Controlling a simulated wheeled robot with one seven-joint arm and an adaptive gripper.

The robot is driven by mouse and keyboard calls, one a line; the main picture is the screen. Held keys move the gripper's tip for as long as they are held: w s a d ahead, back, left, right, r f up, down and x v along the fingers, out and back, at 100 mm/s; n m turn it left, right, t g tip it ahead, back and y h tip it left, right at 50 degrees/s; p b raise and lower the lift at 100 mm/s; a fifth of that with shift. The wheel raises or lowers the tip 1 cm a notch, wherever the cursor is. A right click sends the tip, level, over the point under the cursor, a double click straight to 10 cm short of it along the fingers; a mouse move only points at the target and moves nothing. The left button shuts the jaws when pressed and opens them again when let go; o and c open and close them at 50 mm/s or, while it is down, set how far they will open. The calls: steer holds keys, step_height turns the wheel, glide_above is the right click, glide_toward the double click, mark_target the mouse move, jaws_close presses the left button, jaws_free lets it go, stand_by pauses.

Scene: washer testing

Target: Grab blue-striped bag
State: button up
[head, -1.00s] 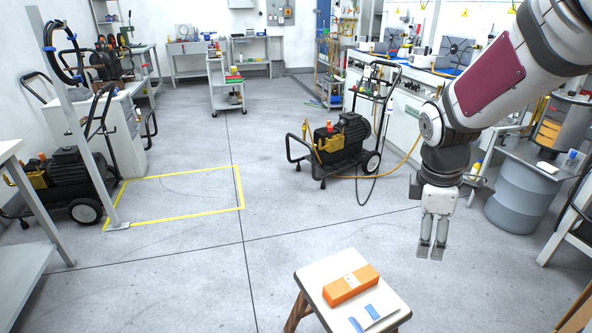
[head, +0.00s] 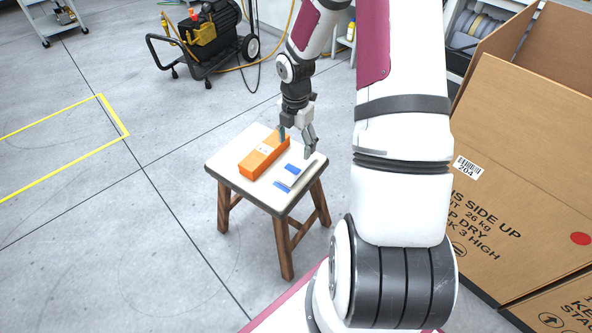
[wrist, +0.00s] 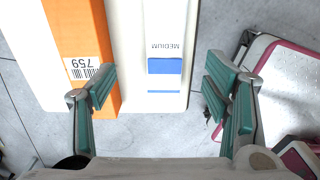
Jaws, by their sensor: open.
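The blue-striped bag (head: 292,170) lies flat on a white-topped wooden stool (head: 222,165). In the wrist view the bag (wrist: 164,68) is white with a broad blue band, thin blue lines and the word MEDIUM upside down. My gripper (head: 297,142) is over the stool's back right part, near the bag. In the wrist view my gripper (wrist: 160,82) is open and empty, and the bag shows between its two green-padded fingers. An orange box (head: 263,156) lies left of the bag. The left finger covers part of the box in the wrist view.
A large cardboard box (head: 505,150) stands at the right, beside my arm. A black and yellow pressure washer (head: 212,38) is on the floor behind the stool. Yellow tape (head: 115,115) marks the floor at the left. The floor left of the stool is clear.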

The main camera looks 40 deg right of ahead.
mark_target(298, 163)
step_height(298, 163, down, 3)
steer(key=shift+f+b, duration=0.15)
steer(key=shift+b, duration=0.35)
steer(key=shift+s+d+f+b, duration=0.15)
steer(key=shift+f+b, duration=0.65)
steer(key=shift+f, duration=0.55)
steer(key=shift+s+d+f+b, duration=0.15)
steer(key=shift+f+b, duration=0.6)
steer(key=shift+f, duration=0.6)
steer(key=shift+a+r, duration=0.1)
steer(key=shift+c, duration=0.6)
steer(key=c, duration=1.2)
